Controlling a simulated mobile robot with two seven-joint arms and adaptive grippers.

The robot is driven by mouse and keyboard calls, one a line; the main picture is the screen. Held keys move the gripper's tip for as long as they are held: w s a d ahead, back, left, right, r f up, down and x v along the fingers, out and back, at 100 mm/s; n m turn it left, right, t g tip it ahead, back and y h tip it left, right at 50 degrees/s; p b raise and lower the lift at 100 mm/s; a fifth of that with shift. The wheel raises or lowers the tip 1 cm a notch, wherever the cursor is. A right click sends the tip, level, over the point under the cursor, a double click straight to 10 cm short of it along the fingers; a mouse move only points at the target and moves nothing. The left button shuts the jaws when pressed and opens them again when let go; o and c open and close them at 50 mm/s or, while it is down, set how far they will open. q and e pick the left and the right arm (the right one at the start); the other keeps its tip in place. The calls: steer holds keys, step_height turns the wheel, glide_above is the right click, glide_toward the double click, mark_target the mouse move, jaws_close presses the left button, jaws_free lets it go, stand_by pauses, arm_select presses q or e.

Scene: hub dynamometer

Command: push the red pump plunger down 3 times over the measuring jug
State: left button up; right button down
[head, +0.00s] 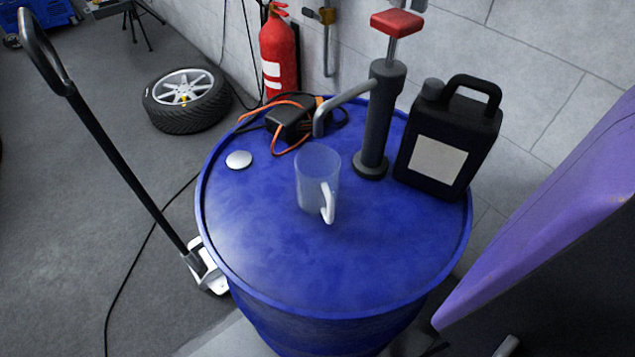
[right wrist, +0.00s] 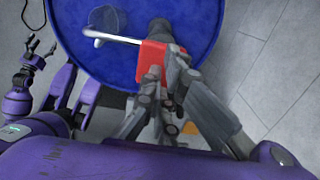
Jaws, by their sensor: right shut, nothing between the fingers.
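The red pump plunger (head: 397,23) stands raised on its rod above the dark pump body (head: 380,120), which is upright on the blue drum. The curved grey spout (head: 345,101) reaches left and ends above the clear measuring jug (head: 312,172), whose handle faces front right. In the right wrist view the plunger (right wrist: 153,60) lies right beside my right gripper (right wrist: 174,72), which is shut and empty; I cannot tell whether they touch. The jug (right wrist: 103,17) shows there too. My left gripper (right wrist: 39,46) is open and empty, left of the drum.
The blue drum (head: 250,235) has a black canister (head: 440,150) right of the pump, a dark device with orange cable (head: 290,122) behind the jug, and a white cap (head: 239,159). The drum top's front is clear.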

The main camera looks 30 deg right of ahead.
mark_target(399, 16)
arm_select(q)
steer(key=shift+s+f+b, duration=0.4)
steer(key=shift+f+b, duration=0.1)
steer(key=shift+f, duration=0.15)
arm_select(e)
steer(key=shift+f, duration=3.05)
arm_select(q)
steer(key=shift+s+f, duration=0.1)
arm_select(e)
steer(key=shift+f, duration=0.5)
steer(key=shift+r, duration=0.1)
steer(key=shift+r+p, duration=0.7)
steer(key=shift+r, duration=3)
arm_select(q)
steer(key=shift+w+r, duration=0.65)
steer(key=shift+r, duration=0.35)
arm_select(e)
steer(key=shift+f, duration=0.1)
arm_select(q)
steer(key=shift+s+f+b, duration=0.45)
steer(key=shift+f+b, duration=0.1)
steer(key=shift+f, duration=0.15)
arm_select(e)
steer(key=shift+f, duration=3.2)
arm_select(q)
steer(key=shift+f, duration=0.1)
arm_select(e)
steer(key=shift+f, duration=0.5)
steer(key=shift+r, duration=0.1)
